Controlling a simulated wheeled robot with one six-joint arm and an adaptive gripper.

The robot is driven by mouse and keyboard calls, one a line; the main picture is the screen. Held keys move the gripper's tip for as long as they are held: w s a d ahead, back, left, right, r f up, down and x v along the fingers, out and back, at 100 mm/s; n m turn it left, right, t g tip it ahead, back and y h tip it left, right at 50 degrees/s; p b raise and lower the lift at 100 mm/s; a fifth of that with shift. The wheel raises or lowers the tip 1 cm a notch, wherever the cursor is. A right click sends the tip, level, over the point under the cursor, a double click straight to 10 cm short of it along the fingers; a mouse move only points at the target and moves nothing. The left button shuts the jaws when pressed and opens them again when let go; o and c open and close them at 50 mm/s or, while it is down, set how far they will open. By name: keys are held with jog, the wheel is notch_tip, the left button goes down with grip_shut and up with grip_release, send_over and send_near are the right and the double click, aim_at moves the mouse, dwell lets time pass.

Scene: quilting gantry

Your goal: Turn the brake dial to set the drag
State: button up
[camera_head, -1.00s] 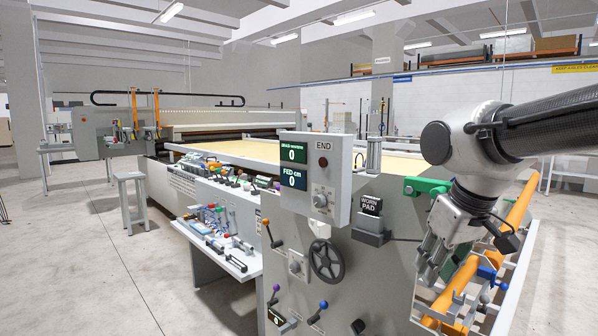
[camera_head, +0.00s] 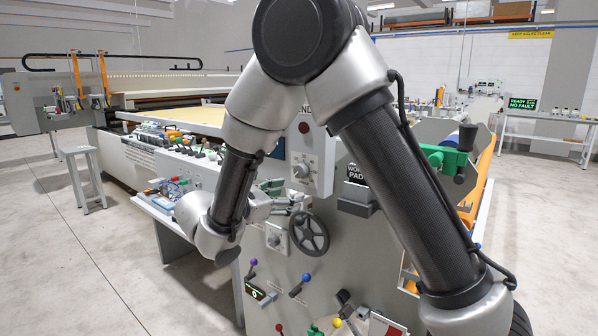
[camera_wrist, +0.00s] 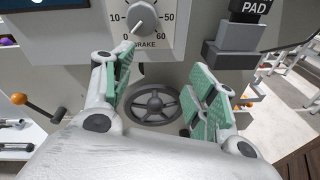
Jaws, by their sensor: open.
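The brake dial (camera_wrist: 141,17) is a grey knob on a white scale plate marked BRAKE, at the top of the wrist view. Numbers 0, 10, 50 and 60 show around it, and its light pointer mark appears to point down-left toward 0. In the head view the dial (camera_head: 300,171) sits on the pale control box, just right of my forearm. My gripper (camera_wrist: 163,70) is open and empty, its green-padded fingers spread below the dial and apart from it. In the head view my gripper (camera_head: 287,199) is partly hidden at the panel.
A dark handwheel (camera_wrist: 151,103) lies below the dial, seen between my fingers. A grey block with the PAD sign (camera_wrist: 235,50) stands right of the dial. An orange-knobbed lever (camera_wrist: 30,105) sticks out at left. Several coloured levers (camera_head: 300,285) sit lower on the panel.

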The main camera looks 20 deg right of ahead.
aim_at(298, 172)
jog(key=w+d+r, duration=0.1)
jog(key=w, duration=0.1)
jog(key=w+d+r+t, duration=0.1)
jog(key=w+d, duration=0.1)
jog(key=w+d+r+n+t, duration=0.1)
jog(key=w+d, duration=0.1)
jog(key=shift+r+h, duration=0.3)
jog(key=shift+r, duration=0.1)
jog(key=c, duration=1)
